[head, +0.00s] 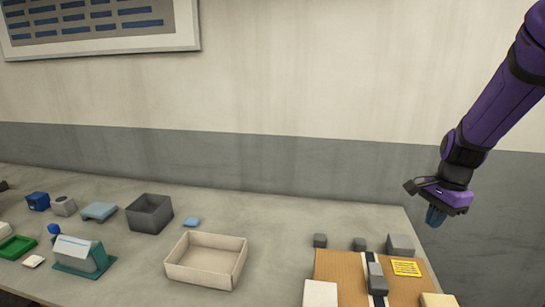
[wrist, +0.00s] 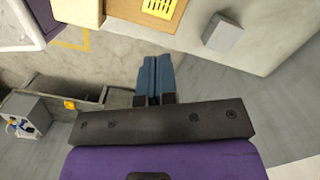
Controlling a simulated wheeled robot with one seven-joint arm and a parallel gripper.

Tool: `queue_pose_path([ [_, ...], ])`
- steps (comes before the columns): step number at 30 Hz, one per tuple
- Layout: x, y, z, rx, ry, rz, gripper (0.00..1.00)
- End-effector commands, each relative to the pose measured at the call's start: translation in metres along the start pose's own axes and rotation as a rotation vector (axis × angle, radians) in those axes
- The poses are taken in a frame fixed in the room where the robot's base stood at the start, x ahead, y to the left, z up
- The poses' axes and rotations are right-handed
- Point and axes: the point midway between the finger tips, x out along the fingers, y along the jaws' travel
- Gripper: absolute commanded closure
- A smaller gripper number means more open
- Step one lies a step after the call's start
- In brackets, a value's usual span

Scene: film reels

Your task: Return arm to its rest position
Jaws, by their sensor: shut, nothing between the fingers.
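My purple arm comes in from the upper right of the head view. My gripper (head: 435,217) hangs in the air beyond the right end of the table (head: 300,210), with its blue fingers pointing down. In the wrist view my gripper (wrist: 154,62) shows its two blue fingers side by side, closed together with nothing between them. It is apart from every object in both views.
A wooden board (head: 335,266) with a yellow label (head: 406,268) and several grey blocks lies at the table's right end. A beige open tray (head: 206,261), a dark grey box (head: 149,213) and a teal-based holder (head: 84,254) stand farther left. Air around the gripper is clear.

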Motion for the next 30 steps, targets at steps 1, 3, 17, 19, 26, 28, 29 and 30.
queue_pose_path([
  [1, -0.012, 0.001, 0.009, -0.045, 0.008, -0.018, 1.00],
  [3, -0.028, 0.004, 0.022, -0.128, 0.022, -0.041, 1.00],
  [17, -0.121, 0.054, 0.112, -0.718, 0.169, -0.172, 1.00],
  [19, -0.131, 0.065, 0.124, -0.804, 0.199, -0.187, 1.00],
  [26, -0.157, 0.105, 0.160, -1.082, 0.313, -0.222, 1.00],
  [28, -0.162, 0.117, 0.168, -1.157, 0.348, -0.227, 1.00],
  [29, -0.164, 0.122, 0.171, -1.185, 0.361, -0.228, 1.00],
  [30, -0.165, 0.128, 0.175, -1.221, 0.378, -0.230, 1.00],
])
